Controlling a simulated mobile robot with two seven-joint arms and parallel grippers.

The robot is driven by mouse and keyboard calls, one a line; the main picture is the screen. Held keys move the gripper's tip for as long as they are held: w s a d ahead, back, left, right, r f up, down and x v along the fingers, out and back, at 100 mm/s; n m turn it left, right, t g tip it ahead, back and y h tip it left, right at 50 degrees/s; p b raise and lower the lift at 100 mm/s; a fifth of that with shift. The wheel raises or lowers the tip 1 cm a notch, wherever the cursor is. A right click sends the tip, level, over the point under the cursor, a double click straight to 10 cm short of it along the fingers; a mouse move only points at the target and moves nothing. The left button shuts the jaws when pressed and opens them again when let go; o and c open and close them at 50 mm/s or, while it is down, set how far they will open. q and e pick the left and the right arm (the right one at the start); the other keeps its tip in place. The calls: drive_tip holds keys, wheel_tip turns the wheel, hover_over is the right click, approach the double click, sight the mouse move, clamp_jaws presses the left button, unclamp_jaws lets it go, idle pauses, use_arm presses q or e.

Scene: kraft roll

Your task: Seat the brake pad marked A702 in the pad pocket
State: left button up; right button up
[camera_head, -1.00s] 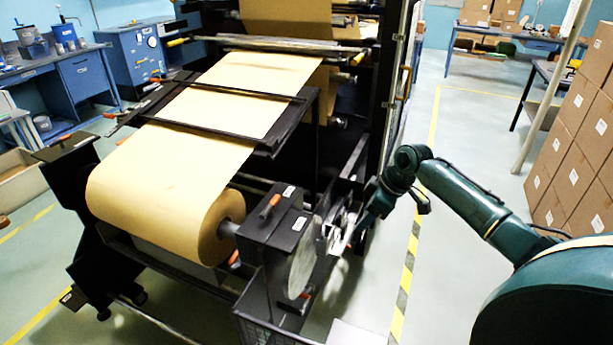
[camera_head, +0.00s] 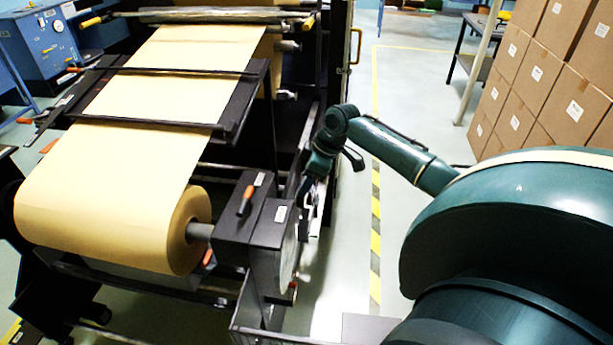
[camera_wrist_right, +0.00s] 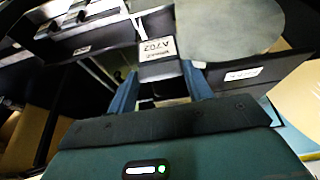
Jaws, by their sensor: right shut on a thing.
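My right gripper (camera_head: 308,192) is at the right side of the machine, just behind the brake disc (camera_head: 289,252). In the right wrist view its two blue fingers (camera_wrist_right: 160,76) are shut on a dark brake pad with a white label (camera_wrist_right: 158,48) reading A702, upside down in the picture. The pad sits close beside the grey disc, which also shows in the wrist view (camera_wrist_right: 232,28). I cannot tell whether they touch. The pad pocket cannot be made out clearly. My left gripper is not in view.
The kraft roll (camera_head: 110,225) lies left of the black brake housing (camera_head: 250,215), which has an orange handle (camera_head: 245,200). Stacked cartons (camera_head: 535,80) stand at the right. Clear floor with a striped line (camera_head: 375,240) runs between.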

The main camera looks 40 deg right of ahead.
sight(306, 198)
drive_tip(key=shift+f+b, duration=2.85)
drive_tip(key=shift+f, duration=0.4)
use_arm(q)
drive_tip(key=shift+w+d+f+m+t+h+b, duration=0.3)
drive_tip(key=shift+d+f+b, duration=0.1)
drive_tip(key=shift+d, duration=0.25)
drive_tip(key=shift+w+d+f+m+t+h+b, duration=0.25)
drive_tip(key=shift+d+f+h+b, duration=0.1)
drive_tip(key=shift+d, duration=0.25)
use_arm(e)
wheel_tip(306, 198, down, 3)
drive_tip(key=shift+f, duration=0.2)
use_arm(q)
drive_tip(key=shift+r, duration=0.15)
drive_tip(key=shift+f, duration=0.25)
use_arm(e)
drive_tip(key=shift+f, duration=0.55)
